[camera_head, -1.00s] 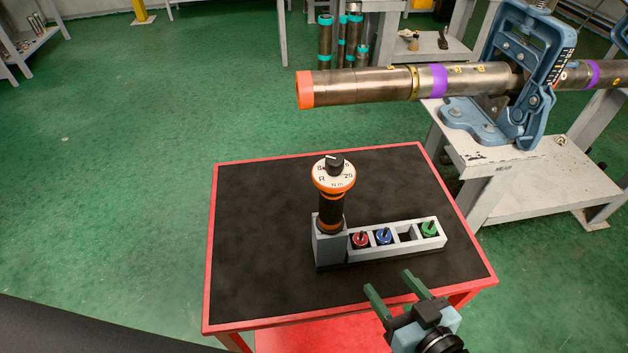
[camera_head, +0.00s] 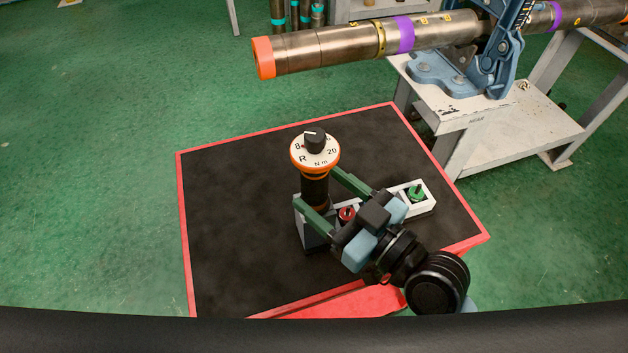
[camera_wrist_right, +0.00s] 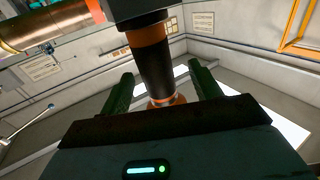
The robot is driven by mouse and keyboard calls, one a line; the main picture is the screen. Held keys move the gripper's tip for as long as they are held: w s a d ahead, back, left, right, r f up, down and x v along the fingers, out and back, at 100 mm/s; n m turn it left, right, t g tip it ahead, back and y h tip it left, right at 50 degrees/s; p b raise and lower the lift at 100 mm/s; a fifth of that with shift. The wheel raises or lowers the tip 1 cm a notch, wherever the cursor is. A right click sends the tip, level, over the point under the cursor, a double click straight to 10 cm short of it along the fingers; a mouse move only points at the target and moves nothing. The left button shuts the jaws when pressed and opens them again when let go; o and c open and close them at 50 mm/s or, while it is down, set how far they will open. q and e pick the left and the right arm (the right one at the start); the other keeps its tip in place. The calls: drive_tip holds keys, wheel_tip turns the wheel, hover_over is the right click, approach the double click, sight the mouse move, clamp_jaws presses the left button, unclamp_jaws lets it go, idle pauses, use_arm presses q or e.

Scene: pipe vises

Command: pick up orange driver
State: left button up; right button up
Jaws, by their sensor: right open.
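The orange driver (camera_head: 314,188) is black with orange bands and a round white dial on top. It stands upright in the left end of a grey holder (camera_head: 420,207) on the black-topped table. My right gripper (camera_head: 317,187) is open, with its green fingers on either side of the driver's body below the dial. In the right wrist view the driver (camera_wrist_right: 154,72) stands between the two open fingers (camera_wrist_right: 163,80), with gaps visible on both sides. The driver's lower end is partly hidden in the holder. My left gripper is not in view.
A red piece (camera_head: 347,215) and a green piece (camera_head: 417,193) sit in the holder; my right gripper covers its middle. The table's black top (camera_head: 230,220) is clear at left. A pipe (camera_head: 330,48) in a blue vise (camera_head: 490,65) lies beyond the table.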

sight(306, 174)
drive_tip(key=p+x, duration=0.1)
drive_tip(key=x, duration=0.3)
drive_tip(key=shift+w+r, duration=0.2)
drive_tip(key=shift+w, duration=0.15)
drive_tip(key=shift+w+a, duration=0.25)
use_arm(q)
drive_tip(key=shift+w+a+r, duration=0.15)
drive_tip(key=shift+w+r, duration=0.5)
use_arm(e)
drive_tip(key=shift+f, duration=0.1)
drive_tip(key=c, duration=1.1)
drive_tip(key=shift+c, duration=1.3)
drive_tip(key=shift+r, duration=0.25)
